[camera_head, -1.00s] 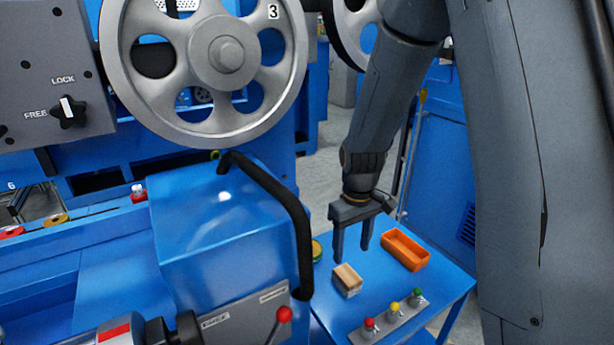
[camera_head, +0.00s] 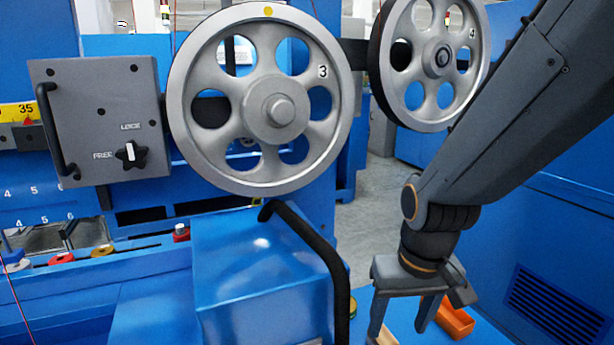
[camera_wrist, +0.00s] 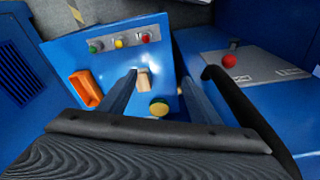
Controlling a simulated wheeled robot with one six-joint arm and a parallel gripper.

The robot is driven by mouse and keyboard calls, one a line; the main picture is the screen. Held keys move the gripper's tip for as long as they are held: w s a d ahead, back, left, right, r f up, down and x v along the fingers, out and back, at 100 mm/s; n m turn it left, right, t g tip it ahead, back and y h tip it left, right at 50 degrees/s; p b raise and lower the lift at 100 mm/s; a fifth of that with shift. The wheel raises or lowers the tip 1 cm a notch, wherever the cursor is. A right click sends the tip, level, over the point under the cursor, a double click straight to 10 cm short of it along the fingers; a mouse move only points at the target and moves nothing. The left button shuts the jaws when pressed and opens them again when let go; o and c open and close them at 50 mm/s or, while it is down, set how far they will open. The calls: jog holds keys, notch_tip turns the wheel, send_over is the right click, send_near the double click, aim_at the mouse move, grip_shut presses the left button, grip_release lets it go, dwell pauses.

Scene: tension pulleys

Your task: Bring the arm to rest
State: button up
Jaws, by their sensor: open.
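My gripper (camera_head: 404,318) hangs from my arm at the lower right of the head view, fingers pointing down and apart. In the wrist view my gripper (camera_wrist: 162,88) also shows its two fingers spread wide with nothing between them. Beyond the fingers a small wooden block (camera_wrist: 144,79) lies on the blue side table (camera_wrist: 115,65). I cannot tell the exact height of the gripper over the table, but it looks clear of the block.
An orange tray (camera_wrist: 86,90), a yellow round item (camera_wrist: 159,109) and several coloured buttons (camera_wrist: 119,43) are on the table. A black curved handle (camera_head: 318,250) stands left of my gripper. Pulley 3 (camera_head: 277,111) and pulley 4 (camera_head: 443,57) are above.

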jog(key=s+a+r+n+g, duration=0.1)
jog(key=s+a+r+g, duration=0.1)
jog(key=s+a+r, duration=0.4)
jog(key=d+r+m+p, duration=0.1)
jog(key=d+r+p, duration=0.4)
jog(key=d+p, duration=0.4)
jog(key=p, duration=0.4)
jog(key=shift+s+m+p, duration=0.25)
jog(key=shift+m+p, duration=0.15)
jog(key=shift+d, duration=0.1)
jog(key=o, duration=0.4)
jog(key=shift+w, duration=0.1)
jog(key=shift+c, duration=0.2)
jog(key=shift+o, duration=1.1)
jog(key=w+f+m+b, duration=0.4)
jog(key=w+f+m, duration=0.3)
jog(key=w+f, duration=0.5)
jog(key=shift+w, duration=0.4)
jog(key=m+b, duration=0.3)
jog(key=m, duration=0.3)
send_over(383, 336)
jog(key=f, duration=1.4)
jog(key=shift+w+d+f, duration=0.15)
jog(key=shift+w, duration=0.05)
notch_tip(383, 336, down, 2)
jog(key=shift+f+m, duration=0.15)
jog(key=shift+m, duration=0.15)
jog(key=shift+s+f, duration=0.2)
jog(key=shift+f, duration=2.65)
